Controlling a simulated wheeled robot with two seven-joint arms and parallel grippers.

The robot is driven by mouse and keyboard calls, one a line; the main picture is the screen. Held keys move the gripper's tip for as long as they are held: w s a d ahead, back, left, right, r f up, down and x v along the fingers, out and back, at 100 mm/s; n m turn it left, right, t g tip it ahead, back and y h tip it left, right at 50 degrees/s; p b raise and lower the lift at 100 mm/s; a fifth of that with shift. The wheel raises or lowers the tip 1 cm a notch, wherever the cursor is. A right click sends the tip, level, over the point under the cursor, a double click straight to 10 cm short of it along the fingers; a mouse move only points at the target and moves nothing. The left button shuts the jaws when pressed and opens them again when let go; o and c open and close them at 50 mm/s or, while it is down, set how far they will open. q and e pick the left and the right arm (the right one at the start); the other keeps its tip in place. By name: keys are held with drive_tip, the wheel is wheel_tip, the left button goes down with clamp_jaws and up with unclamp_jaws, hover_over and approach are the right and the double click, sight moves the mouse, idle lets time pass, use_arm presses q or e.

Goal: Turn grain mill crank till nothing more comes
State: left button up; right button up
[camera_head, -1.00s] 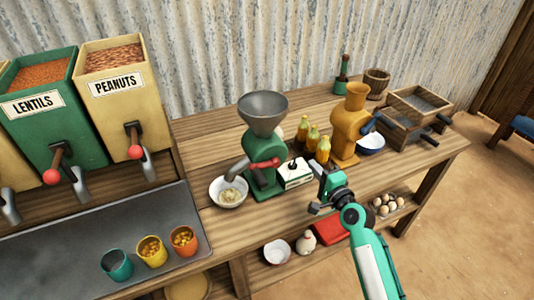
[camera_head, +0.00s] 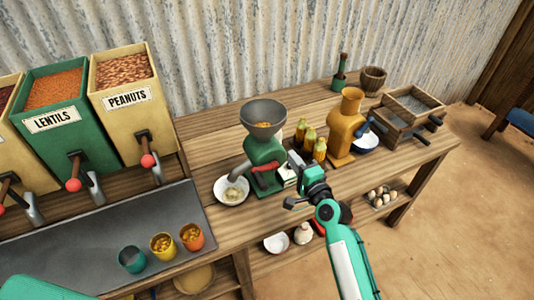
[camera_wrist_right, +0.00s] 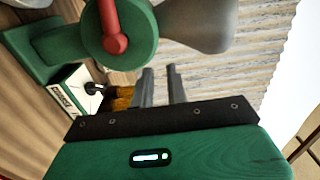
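The green grain mill (camera_head: 264,152) stands on the bench with a grey funnel hopper (camera_head: 264,113); yellow kernels (camera_head: 263,125) show in it. Its red crank (camera_head: 264,168) is on the near side, and it also shows close up in the right wrist view (camera_wrist_right: 112,30). A white bowl (camera_head: 222,197) with a little pale meal sits under the spout. My right gripper (camera_head: 294,160) is just right of the mill, apart from the crank. In the right wrist view its two fingers (camera_wrist_right: 160,72) are apart with nothing between them. My left gripper is out of view.
A small white box (camera_wrist_right: 69,94) stands by the mill, with yellow bottles (camera_head: 310,145) behind. An orange mill (camera_head: 348,130) stands farther right. Lentil (camera_head: 55,120) and peanut (camera_head: 127,98) dispensers are at left. Three cups (camera_head: 162,246) stand on the grey tray (camera_head: 70,245).

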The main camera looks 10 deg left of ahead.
drive_tip(key=o, duration=0.7)
drive_tip(key=p+v, duration=0.1)
drive_tip(key=v, duration=0.7)
idle(0.3)
